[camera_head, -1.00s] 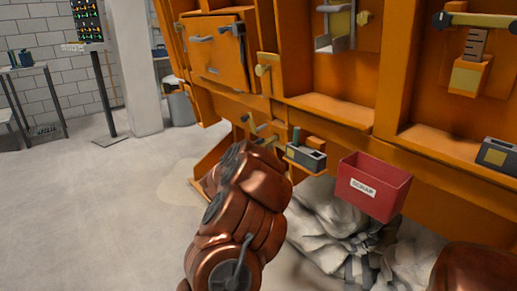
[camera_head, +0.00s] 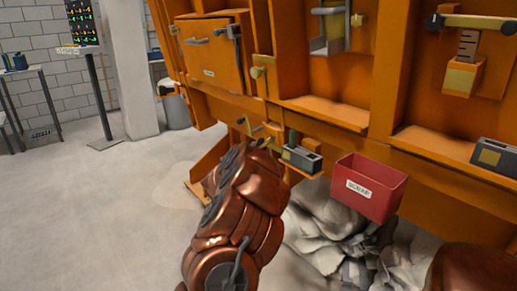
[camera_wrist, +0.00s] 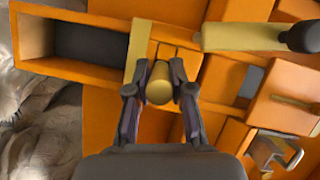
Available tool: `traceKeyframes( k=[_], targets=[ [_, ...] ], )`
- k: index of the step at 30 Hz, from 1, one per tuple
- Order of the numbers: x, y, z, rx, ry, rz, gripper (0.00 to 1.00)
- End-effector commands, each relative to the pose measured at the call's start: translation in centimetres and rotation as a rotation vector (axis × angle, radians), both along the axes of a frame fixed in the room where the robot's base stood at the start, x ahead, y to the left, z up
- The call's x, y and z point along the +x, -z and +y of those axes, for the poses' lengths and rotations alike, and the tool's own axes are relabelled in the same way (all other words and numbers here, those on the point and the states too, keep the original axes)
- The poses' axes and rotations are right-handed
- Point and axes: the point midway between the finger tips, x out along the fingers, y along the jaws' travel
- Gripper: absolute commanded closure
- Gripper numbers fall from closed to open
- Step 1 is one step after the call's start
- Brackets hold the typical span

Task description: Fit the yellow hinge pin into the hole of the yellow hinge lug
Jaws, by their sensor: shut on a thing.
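My gripper (camera_wrist: 159,86) is shut on a yellow cylinder, seen end-on between its two fingertips in the wrist view; I take it for the yellow hinge pin (camera_wrist: 159,83). Behind the pin is a flat yellow plate (camera_wrist: 139,50) at the end of an open orange box. I cannot tell from these views which yellow part is the hinge lug, and no hole shows clearly. In the head view my copper arm hides most of the gripper, and the pin cannot be made out.
In the wrist view, a yellow bar (camera_wrist: 245,37) with a dark end is close at upper right, and a grey bracket (camera_wrist: 272,150) at lower right. In the head view, a grey box (camera_head: 302,158) and a red scrap bin (camera_head: 369,189) are right of my arm. Open floor (camera_head: 95,220) lies left.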

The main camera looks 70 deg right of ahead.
Motion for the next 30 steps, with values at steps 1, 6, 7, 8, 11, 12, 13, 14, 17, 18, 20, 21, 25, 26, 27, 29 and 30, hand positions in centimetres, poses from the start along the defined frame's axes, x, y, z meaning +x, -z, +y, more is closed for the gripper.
traceKeyframes(
  k=[1, 6, 7, 8, 11, 12, 13, 14, 17, 18, 20, 21, 25, 26, 27, 29, 30],
  targets=[
    [-0.1, 0.0, -0.1, 0.000, 0.001, 0.000, 1.00],
    [-0.3, -0.1, -0.4, -0.002, 0.002, 0.000, 1.00],
    [-0.3, -0.1, -0.5, -0.002, 0.002, 0.000, 1.00],
    [-0.3, -0.1, -0.5, -0.002, 0.002, 0.000, 1.00],
    [-0.5, -0.2, -0.7, -0.002, 0.003, 0.000, 1.00],
    [-0.5, -0.2, -0.8, -0.003, 0.002, 0.000, 1.00],
    [-0.5, -0.2, -0.8, -0.003, 0.002, -0.001, 1.00],
    [-0.6, -0.3, -0.9, -0.003, 0.002, 0.000, 1.00],
    [-0.7, -0.3, -1.0, -0.003, 0.003, 0.000, 1.00],
    [-0.7, -0.4, -1.1, -0.004, 0.003, -0.001, 1.00],
    [-0.8, -0.4, -1.2, -0.004, 0.003, -0.001, 1.00],
    [-0.8, -0.4, -1.3, -0.004, 0.003, -0.001, 1.00],
    [-0.9, -0.5, -1.5, -0.004, 0.003, -0.001, 1.00],
    [-1.0, -0.5, -1.5, -0.004, 0.003, -0.001, 1.00],
    [-1.0, -0.5, -1.6, -0.004, 0.003, -0.001, 1.00],
    [-1.0, -0.5, -1.7, -0.004, 0.003, -0.001, 1.00],
    [-1.1, -0.5, -1.8, -0.003, 0.003, -0.001, 1.00]
  ],
)
